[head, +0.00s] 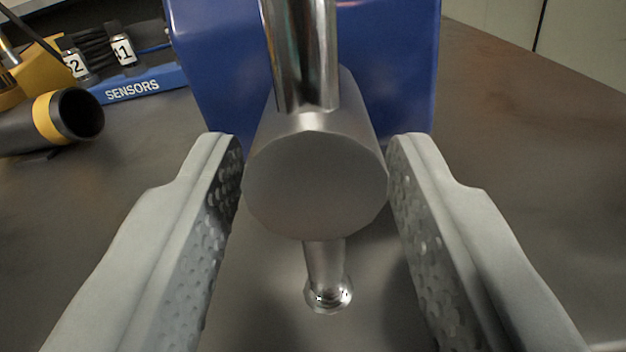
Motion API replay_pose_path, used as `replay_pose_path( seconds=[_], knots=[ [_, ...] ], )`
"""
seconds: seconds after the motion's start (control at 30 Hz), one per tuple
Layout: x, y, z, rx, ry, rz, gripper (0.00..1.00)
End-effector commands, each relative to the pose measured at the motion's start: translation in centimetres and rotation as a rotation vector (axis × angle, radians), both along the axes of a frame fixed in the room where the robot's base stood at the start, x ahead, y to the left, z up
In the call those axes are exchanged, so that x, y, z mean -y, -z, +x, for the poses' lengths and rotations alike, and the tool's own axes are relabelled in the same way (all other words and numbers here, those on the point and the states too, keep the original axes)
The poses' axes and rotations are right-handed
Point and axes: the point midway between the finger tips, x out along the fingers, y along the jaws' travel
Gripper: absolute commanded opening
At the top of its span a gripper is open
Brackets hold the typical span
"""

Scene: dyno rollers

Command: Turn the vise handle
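The blue vise (405,60) stands in the upper middle of the head view. Its round grey metal screw end (315,185) faces me. The shiny vise handle (303,55) is a bar through this end, running upright, with its lower part and rounded knob (328,295) below. My gripper (315,160) is open, with one textured finger on each side of the round screw end. The fingertips look very close to its sides; I cannot tell whether they touch. The top of the handle is cut off by the frame.
A blue tray labelled SENSORS (140,86) with labelled black cables lies at the upper left. A black tube with a yellow band (45,120) lies at the left. The dark table top (530,130) is clear on the right.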

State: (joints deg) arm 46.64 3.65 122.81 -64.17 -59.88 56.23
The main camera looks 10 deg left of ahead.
Motion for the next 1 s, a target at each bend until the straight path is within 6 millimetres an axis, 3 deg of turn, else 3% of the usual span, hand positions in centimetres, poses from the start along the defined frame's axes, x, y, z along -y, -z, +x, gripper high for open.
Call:
replay_pose_path(
  seconds=[0.27, 1.0],
  knots=[
    [0.1, 0.2, -1.0, -0.003, 0.001, 0.001, 0.40],
    [1.2, 0.1, -13.8, -0.001, 0.004, 0.000, 0.40]
  ],
)
